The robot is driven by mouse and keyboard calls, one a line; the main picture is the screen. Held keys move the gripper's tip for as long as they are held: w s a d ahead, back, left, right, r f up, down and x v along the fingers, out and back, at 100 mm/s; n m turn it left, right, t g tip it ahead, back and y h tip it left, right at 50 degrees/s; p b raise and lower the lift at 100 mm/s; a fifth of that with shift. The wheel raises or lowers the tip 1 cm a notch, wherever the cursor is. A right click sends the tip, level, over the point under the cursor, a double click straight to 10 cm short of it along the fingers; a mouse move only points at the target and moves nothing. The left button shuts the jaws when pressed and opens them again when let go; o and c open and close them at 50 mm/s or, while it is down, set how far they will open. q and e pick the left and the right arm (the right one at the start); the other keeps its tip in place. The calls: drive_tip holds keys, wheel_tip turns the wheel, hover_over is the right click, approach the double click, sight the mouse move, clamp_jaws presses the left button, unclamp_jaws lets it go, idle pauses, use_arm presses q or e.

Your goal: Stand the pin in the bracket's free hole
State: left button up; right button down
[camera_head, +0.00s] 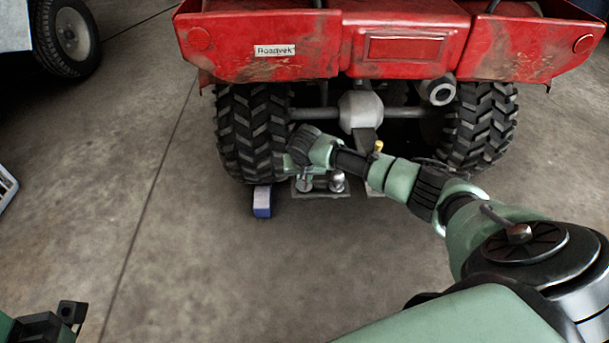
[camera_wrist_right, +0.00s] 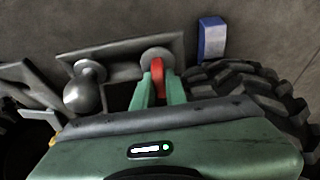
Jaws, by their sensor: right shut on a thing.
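The bracket (camera_wrist_right: 120,50) is a grey metal plate under the rear of the red quad, carrying a round tow ball (camera_wrist_right: 84,97). It also shows in the head view (camera_head: 325,192). My right gripper (camera_wrist_right: 160,84) is shut on the pin (camera_wrist_right: 158,70), whose red part shows between the two green fingers. A round grey disc lies right at the pin's far end, over the plate. The free hole is hidden, and I cannot tell whether the pin is in it. In the head view, the gripper (camera_head: 299,165) is beside the left tyre, largely hiding the pin.
The quad's left tyre (camera_head: 252,130) and right tyre (camera_head: 482,125) flank the bracket. A blue and white box (camera_head: 262,202) stands on the floor just left of the bracket. A yellow knob (camera_head: 378,147) shows near my forearm.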

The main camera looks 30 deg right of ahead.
drive_tip(key=shift+f, duration=0.4)
drive_tip(key=c, duration=1.4)
unclamp_jaws()
drive_tip(key=shift+o, duration=0.2)
